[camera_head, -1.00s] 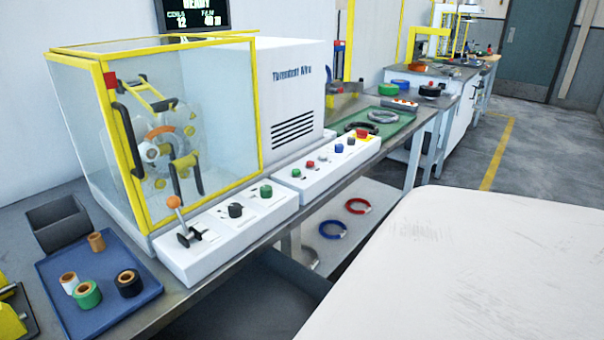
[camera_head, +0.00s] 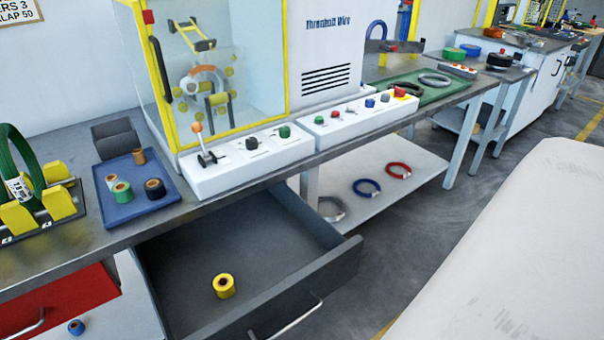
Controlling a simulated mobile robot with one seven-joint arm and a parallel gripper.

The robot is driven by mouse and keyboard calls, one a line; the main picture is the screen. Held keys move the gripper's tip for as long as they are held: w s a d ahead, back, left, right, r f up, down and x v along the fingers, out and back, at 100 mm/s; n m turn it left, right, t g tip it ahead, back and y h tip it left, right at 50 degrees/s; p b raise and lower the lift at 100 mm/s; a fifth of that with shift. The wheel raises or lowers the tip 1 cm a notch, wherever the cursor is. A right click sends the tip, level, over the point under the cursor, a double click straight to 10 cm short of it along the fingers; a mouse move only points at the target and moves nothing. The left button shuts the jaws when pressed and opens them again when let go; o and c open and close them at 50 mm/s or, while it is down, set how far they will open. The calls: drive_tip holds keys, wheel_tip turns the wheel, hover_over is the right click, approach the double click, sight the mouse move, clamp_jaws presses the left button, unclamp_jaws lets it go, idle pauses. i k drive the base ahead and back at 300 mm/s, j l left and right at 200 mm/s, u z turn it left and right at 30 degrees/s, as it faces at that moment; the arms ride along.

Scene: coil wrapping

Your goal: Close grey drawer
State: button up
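The grey drawer (camera_head: 262,240) is pulled out below the bench, under the wrapping machine. Its front panel (camera_head: 318,288) has a metal handle (camera_head: 290,320) on the outer face. A yellow roll (camera_head: 223,286) lies inside on the drawer's floor.
A red drawer (camera_head: 60,305) is to the left, with a blue roll (camera_head: 76,327) below it. A lower shelf (camera_head: 400,200) to the right holds several rings. A large pale surface (camera_head: 510,260) fills the right foreground. Grey floor (camera_head: 400,262) shows between it and the drawer.

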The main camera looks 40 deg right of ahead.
sight(282, 258)
drive_tip(key=k+l+z, duration=0.1)
drive_tip(key=z, duration=0.25)
drive_tip(key=k+l+z, duration=0.1)
drive_tip(key=z, duration=0.3)
drive_tip(key=k+j+z, duration=0.1)
drive_tip(key=k, duration=0.5)
